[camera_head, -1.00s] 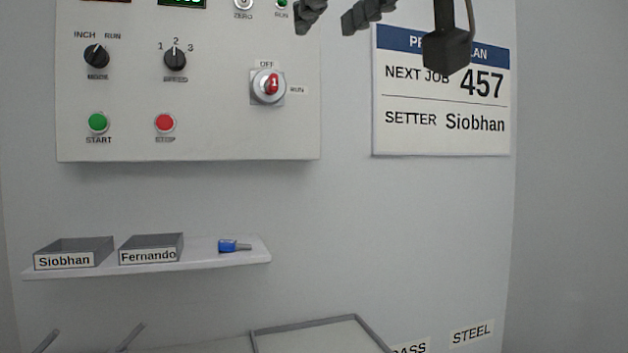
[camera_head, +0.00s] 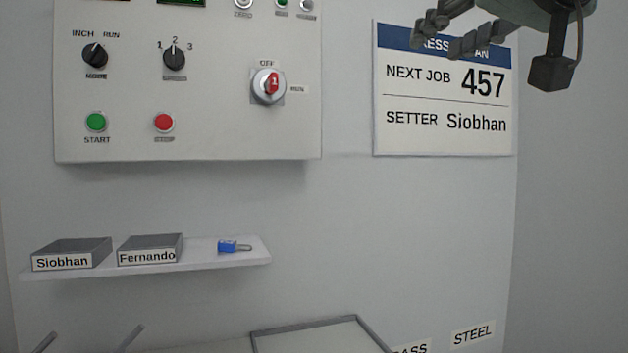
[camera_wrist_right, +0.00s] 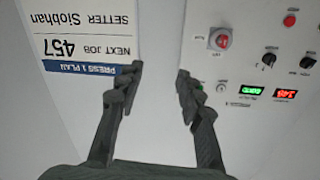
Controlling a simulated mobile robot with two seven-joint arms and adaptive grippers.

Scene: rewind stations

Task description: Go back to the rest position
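My right gripper (camera_head: 446,34) is at the upper right of the head view, in front of the top of the white plan sign (camera_head: 440,140). Its dark fingers are apart with nothing between them. In the right wrist view the open gripper (camera_wrist_right: 160,72) points at bare wall between the sign (camera_wrist_right: 75,30) and the control panel (camera_wrist_right: 255,55), which appear upside down. My left gripper is not in view.
The control panel (camera_head: 215,115) has a red rotary switch (camera_head: 269,85). Below, a shelf (camera_head: 205,262) holds trays labelled Siobhan (camera_head: 75,250) and Fernando (camera_head: 150,244) and a blue padlock (camera_head: 230,246). A grey-rimmed tray (camera_head: 300,325) is at the bottom. Wall at right is clear.

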